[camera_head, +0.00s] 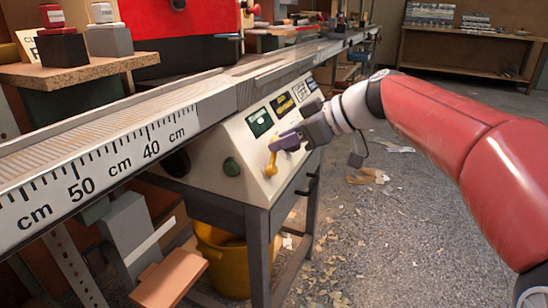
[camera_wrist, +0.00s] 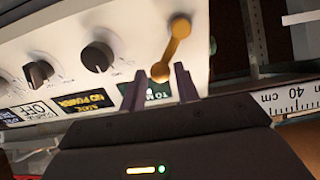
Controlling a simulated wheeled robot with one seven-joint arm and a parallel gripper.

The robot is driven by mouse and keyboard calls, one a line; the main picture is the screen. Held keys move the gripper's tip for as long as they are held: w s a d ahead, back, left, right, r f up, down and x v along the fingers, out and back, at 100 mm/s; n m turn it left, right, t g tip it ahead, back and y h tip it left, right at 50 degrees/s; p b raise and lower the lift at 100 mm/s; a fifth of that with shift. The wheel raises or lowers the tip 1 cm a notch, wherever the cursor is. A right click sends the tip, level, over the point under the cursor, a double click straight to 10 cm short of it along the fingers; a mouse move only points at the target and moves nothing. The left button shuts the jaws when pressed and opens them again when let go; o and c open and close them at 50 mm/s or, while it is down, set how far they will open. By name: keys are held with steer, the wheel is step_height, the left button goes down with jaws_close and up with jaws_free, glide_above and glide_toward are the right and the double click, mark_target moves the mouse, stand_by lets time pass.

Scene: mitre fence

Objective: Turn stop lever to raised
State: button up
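The stop lever (camera_head: 271,161) is a small yellow-orange bar with rounded ends on the light front panel of the machine. In the head view it stands nearly upright, a little tilted. In the wrist view the lever (camera_wrist: 171,48) slants on the panel, with its near rounded end between my fingertips. My gripper (camera_head: 283,143) has purple fingers and is at the lever's upper end in the head view. In the wrist view the two fingers stand apart on either side of that end, with small gaps showing. Whether either finger touches it I cannot tell.
The panel also carries dark knobs (camera_wrist: 98,56), label plates (camera_head: 282,103) and a green button (camera_head: 231,167). A fence with a cm scale (camera_head: 100,163) runs above it. A yellow bucket (camera_head: 225,262) stands below. The floor at right is open, with scattered scraps.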

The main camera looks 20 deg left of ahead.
steer(key=shift+s, duration=0.2)
stand_by(0.5)
steer(key=shift+s+a+r+b, duration=0.3)
steer(key=shift+s+r+b, duration=0.1)
steer(key=shift+s, duration=0.2)
steer(key=shift+s+a+r+b, duration=0.15)
steer(key=shift+s+b, duration=0.3)
steer(key=shift+s, duration=0.25)
